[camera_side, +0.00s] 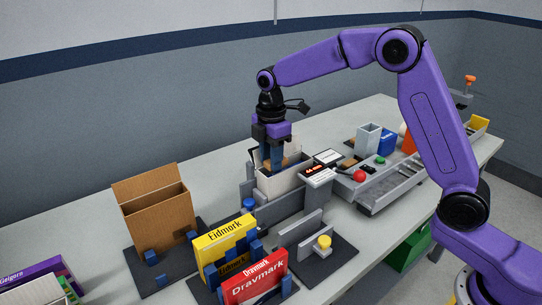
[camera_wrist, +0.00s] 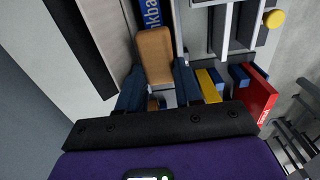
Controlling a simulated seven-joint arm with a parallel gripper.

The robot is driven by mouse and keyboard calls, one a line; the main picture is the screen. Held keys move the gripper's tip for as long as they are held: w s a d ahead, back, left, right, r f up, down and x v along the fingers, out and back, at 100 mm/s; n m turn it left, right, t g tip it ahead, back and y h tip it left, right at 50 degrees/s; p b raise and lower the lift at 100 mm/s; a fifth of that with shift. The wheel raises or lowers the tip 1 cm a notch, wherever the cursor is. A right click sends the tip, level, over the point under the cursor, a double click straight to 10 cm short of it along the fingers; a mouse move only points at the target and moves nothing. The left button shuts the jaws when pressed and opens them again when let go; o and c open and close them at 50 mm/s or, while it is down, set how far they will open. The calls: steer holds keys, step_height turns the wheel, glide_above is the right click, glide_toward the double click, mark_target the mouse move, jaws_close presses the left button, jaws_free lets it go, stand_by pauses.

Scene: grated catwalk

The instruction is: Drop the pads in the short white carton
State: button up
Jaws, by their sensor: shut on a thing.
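The short white carton (camera_side: 278,184) stands open in a grey fixture at the middle of the bench. My gripper (camera_side: 273,160) points down at the carton's opening, with its blue fingers at or just inside the rim. How deep they reach I cannot tell. In the wrist view my gripper (camera_wrist: 158,88) is shut on a tan pad (camera_wrist: 154,52), which lies between the two blue fingers. Part of the tan pad (camera_side: 288,162) also shows beside the fingers in the side view. The carton's floor and any other pads are hidden.
A taller brown carton (camera_side: 155,215) stands open at left. Yellow (camera_side: 222,240) and red (camera_side: 255,283) boxes stand in blue-posted holders in front. A grey panel with a red button (camera_side: 359,175) and a grey tray (camera_side: 390,186) lie to the right. A blue knob (camera_side: 249,204) is near the carton.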

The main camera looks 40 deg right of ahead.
steer(key=o, duration=1.1)
steer(key=shift+c, duration=0.2)
steer(key=shift+o, duration=0.5)
steer(key=shift+w, duration=0.1)
steer(key=shift+r, duration=0.15)
steer(key=shift+o, duration=0.2)
steer(key=shift+w+r, duration=0.1)
steer(key=shift+r, duration=0.35)
steer(key=shift+o, duration=0.9)
steer(key=shift+r, duration=2.4)
steer(key=shift+s, duration=0.25)
